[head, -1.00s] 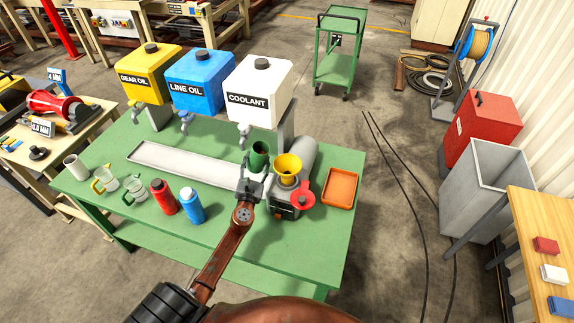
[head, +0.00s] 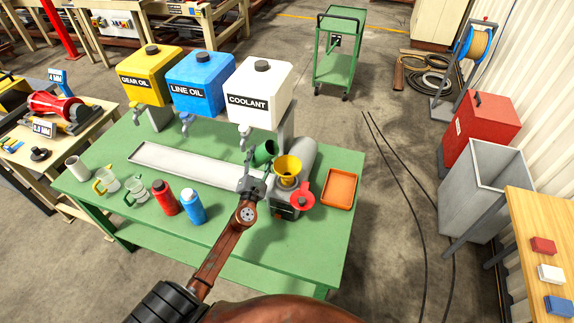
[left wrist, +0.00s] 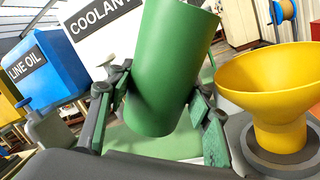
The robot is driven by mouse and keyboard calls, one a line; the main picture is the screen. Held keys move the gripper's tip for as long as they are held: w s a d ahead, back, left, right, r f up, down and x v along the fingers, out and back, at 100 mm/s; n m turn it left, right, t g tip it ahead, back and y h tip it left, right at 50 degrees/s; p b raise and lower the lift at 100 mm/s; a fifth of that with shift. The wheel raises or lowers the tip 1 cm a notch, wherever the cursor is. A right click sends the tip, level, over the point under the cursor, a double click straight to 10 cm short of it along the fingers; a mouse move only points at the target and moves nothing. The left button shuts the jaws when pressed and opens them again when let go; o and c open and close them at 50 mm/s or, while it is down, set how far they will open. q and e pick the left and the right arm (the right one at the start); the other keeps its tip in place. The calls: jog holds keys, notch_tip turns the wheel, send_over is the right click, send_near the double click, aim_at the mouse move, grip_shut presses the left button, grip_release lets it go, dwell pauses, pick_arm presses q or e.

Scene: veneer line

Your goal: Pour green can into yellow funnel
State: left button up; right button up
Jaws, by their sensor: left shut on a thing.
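The green can (head: 264,153) is held in my left gripper (head: 255,172), tilted with its mouth toward the right, beside the yellow funnel. In the left wrist view the green can (left wrist: 166,75) sits between the two fingers of my left gripper (left wrist: 160,105) and leans right. The yellow funnel (head: 288,167) stands upright on a grey machine (head: 287,198) just right of the can. It also shows in the left wrist view (left wrist: 280,85), with a gap between can and funnel. The can's inside is hidden in the wrist view. My right gripper is not in view.
White coolant (head: 258,90), blue line oil (head: 200,82) and yellow gear oil (head: 150,75) tanks stand behind. A red bottle (head: 164,197) and blue bottle (head: 192,206) stand left of my arm. An orange tray (head: 340,188) lies right of a red knob (head: 302,200).

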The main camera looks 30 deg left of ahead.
pick_arm(q)
jog(key=shift+r+m, duration=0.5)
jog(key=shift+m, duration=0.2)
jog(key=shift+a+f+m+t+b, duration=0.15)
jog(key=shift+m+b, duration=0.1)
jog(key=shift+m, duration=0.25)
jog(key=shift+a+r+m+t+b, duration=0.15)
jog(key=shift+m+b, duration=0.1)
jog(key=shift+m, duration=0.25)
dwell(0.6)
jog(key=shift+r+m+h, duration=0.3)
jog(key=shift+r+m, duration=0.25)
jog(key=shift+m, duration=0.45)
dwell(0.8)
jog(key=shift+f+m+t+h, duration=0.1)
jog(key=shift+m+t+h, duration=0.25)
jog(key=shift+m, duration=0.65)
dwell(1.9)
jog(key=shift+d+r+m+p, duration=0.2)
jog(key=shift+d+m+p, duration=0.05)
jog(key=shift+m+p, duration=0.15)
dwell(0.6)
